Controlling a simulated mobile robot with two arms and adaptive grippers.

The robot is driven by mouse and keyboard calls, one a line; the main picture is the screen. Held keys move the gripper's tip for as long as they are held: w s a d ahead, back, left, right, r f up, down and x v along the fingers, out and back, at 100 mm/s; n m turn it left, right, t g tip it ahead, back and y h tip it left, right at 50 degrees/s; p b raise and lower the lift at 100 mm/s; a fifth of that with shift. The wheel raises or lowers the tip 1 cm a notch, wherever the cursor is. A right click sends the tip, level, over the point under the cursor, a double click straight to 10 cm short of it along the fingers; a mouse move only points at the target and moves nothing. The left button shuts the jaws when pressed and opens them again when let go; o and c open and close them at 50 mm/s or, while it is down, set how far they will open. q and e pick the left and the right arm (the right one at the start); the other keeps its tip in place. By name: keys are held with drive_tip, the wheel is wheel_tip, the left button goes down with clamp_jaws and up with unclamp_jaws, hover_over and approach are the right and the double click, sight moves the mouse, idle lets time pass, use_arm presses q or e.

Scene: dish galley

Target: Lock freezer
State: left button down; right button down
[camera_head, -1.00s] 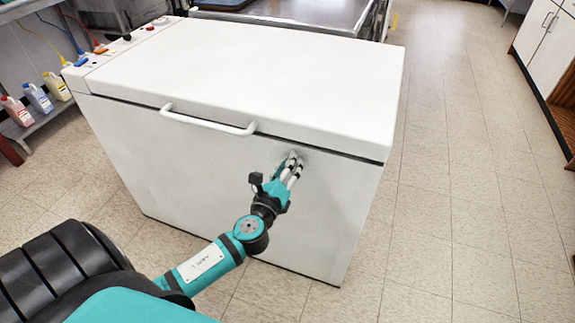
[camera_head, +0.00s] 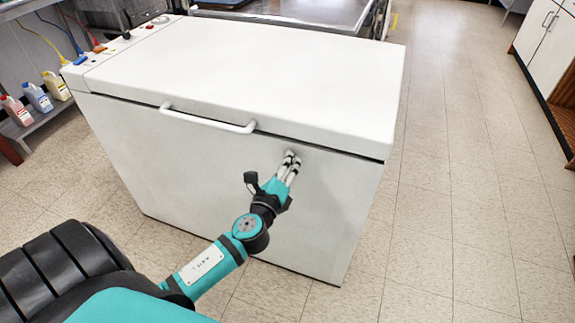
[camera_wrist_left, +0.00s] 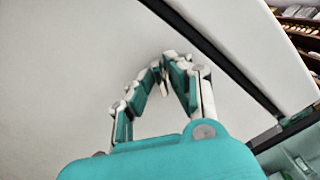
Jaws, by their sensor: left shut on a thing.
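The white chest freezer (camera_head: 250,60) stands in front of me with its lid down. Its white bar handle (camera_head: 207,122) runs along the lid's front edge. My left gripper (camera_head: 291,155) is at the front panel, right of the handle and just below the lid seam. In the left wrist view my left gripper (camera_wrist_left: 163,70) has its fingers closed together against the white panel. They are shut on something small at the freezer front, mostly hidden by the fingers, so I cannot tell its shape. My right gripper is not in view.
A shelf at the left holds several jugs, one of them blue (camera_head: 38,97). A metal table (camera_head: 300,12) stands behind the freezer. White cabinets (camera_head: 540,35) are at the far right. The tiled floor (camera_head: 450,200) right of the freezer is clear.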

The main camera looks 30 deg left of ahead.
use_arm(q)
drive_tip(key=n, duration=0.7)
drive_tip(key=shift+b, duration=0.35)
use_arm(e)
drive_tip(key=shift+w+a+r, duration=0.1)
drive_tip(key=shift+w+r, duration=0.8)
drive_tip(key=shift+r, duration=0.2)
use_arm(q)
drive_tip(key=shift+n, duration=0.3)
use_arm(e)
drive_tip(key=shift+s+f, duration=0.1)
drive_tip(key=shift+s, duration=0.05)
use_arm(q)
drive_tip(key=c, duration=1.5)
unclamp_jaws()
drive_tip(key=shift+o, duration=0.5)
